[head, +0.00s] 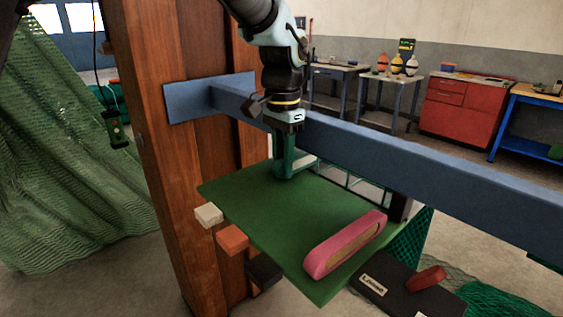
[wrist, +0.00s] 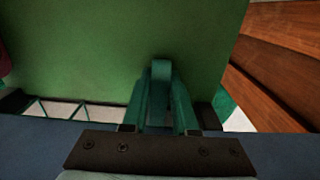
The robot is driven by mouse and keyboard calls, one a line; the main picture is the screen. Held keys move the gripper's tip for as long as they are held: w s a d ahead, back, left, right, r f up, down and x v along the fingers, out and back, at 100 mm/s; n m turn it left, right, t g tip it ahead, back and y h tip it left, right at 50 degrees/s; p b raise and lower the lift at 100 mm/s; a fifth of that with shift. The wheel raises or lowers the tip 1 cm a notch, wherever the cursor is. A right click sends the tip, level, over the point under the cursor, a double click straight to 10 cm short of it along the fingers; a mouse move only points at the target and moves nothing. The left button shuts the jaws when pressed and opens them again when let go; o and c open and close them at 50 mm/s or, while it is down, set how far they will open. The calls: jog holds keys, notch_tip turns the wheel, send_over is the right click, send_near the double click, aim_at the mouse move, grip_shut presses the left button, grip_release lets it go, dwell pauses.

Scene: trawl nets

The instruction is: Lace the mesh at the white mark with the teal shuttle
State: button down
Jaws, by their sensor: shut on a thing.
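My gripper (head: 288,172) points down over the far edge of a green board (head: 270,215), just in front of the blue beam. It is shut on a teal piece, which looks like the teal shuttle (wrist: 160,78); it stands upright between the teal-green fingers in the wrist view. The fingers hide much of it, and I cannot tell whether it touches the board. A white block (head: 209,214), perhaps the white mark, sticks out at the board's left edge, with an orange block (head: 232,238) and a black block (head: 263,272) beside it. Part of a mesh (head: 352,183) shows behind the board.
A pink shuttle-shaped object (head: 345,245) lies on the board's right part. The blue beam (head: 420,160) runs across behind the board from a wooden post (head: 160,150). A dark box (head: 400,290) with a red piece stands below right. The board's middle is clear.

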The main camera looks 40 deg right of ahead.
jog(key=c, duration=0.6)
grip_release()
jog(key=shift+r, duration=0.1)
notch_tip(320, 180, up, 11)
jog(key=b, duration=0.2)
jog(key=shift+f, duration=0.2)
